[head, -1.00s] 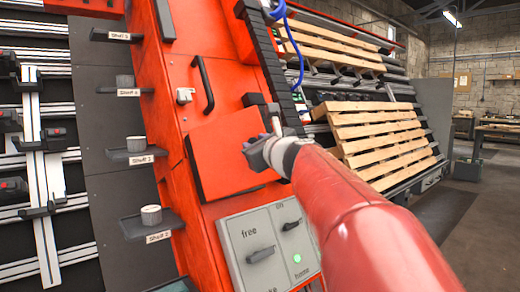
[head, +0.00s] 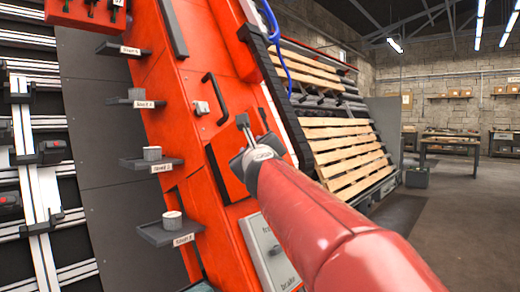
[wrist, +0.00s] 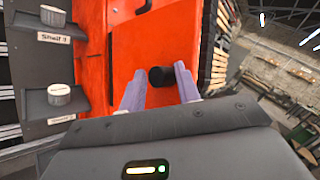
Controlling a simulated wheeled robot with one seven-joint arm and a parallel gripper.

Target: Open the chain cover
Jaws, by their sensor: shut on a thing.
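The chain cover looks to be the square orange panel (head: 222,160) on the slanted orange machine, low on its front and partly hidden by my gripper and arm. In the wrist view an orange panel (wrist: 135,45) fills the middle, with a round black knob (wrist: 161,77) on it. My gripper (head: 243,122) is at the panel. In the wrist view its two pale fingers stand on either side of the knob, and it is shut on the knob. In the head view the knob itself is hard to make out.
A black bar handle (head: 213,98) and a silver latch (head: 201,108) sit above the panel. Small shelves with cups (head: 153,155) stand left. A black cable chain (head: 281,95) and wooden pallets (head: 340,150) are right. Open floor lies farther right.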

